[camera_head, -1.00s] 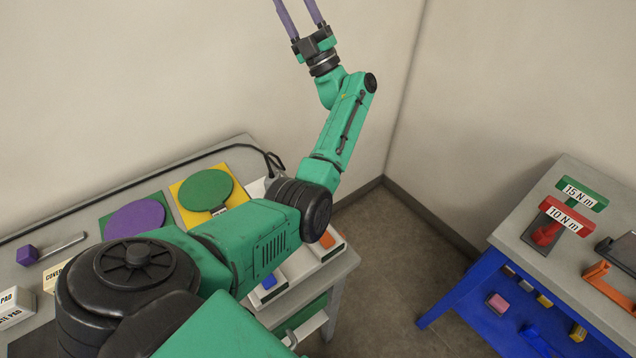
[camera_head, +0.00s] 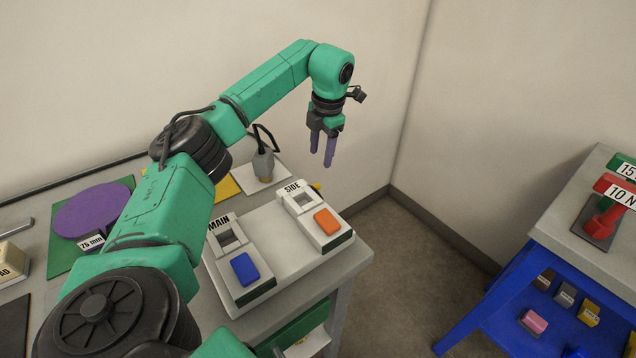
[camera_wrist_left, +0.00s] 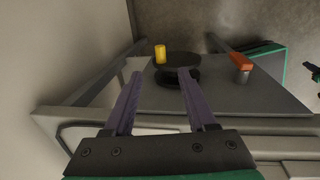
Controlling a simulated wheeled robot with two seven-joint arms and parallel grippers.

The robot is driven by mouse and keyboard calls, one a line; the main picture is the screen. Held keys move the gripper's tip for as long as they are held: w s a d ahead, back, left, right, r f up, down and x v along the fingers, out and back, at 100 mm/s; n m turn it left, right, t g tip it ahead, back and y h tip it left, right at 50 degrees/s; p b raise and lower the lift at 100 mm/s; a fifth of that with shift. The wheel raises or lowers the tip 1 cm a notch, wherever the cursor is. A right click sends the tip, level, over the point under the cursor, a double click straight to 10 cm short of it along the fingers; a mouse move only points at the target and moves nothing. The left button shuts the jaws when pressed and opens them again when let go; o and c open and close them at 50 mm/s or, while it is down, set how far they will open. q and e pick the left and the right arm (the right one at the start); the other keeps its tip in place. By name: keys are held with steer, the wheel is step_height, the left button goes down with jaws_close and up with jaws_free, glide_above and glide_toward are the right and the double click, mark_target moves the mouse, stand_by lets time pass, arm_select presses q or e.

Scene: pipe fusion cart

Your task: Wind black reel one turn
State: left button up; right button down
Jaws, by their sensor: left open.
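The black reel (camera_wrist_left: 176,76) shows in the left wrist view as a dark round disc on a grey surface. A yellow knob (camera_wrist_left: 160,53) stands up at its left rim. My left gripper (camera_head: 322,158) is open, with two purple fingers pointing down, beyond the right end of the bench. In the left wrist view, my left gripper (camera_wrist_left: 160,75) has its fingers spread, with nothing between them; the right fingertip overlaps the reel in the picture. The reel's black disc is hidden in the head view. My right gripper is not in view.
A white panel with a blue button (camera_head: 245,269) and an orange button (camera_head: 327,222) sits on the bench near my left arm. An orange-topped piece (camera_wrist_left: 241,62) is right of the reel. A blue-legged table (camera_head: 600,262) stands at the right.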

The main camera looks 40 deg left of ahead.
mark_target(317, 184)
arm_select(q)
steer(key=f, duration=0.3)
steer(key=a+f, duration=0.1)
steer(key=f, duration=0.7)
steer(key=shift+w+a+f, duration=0.2)
steer(key=shift+w+a, duration=0.1)
jaws_close()
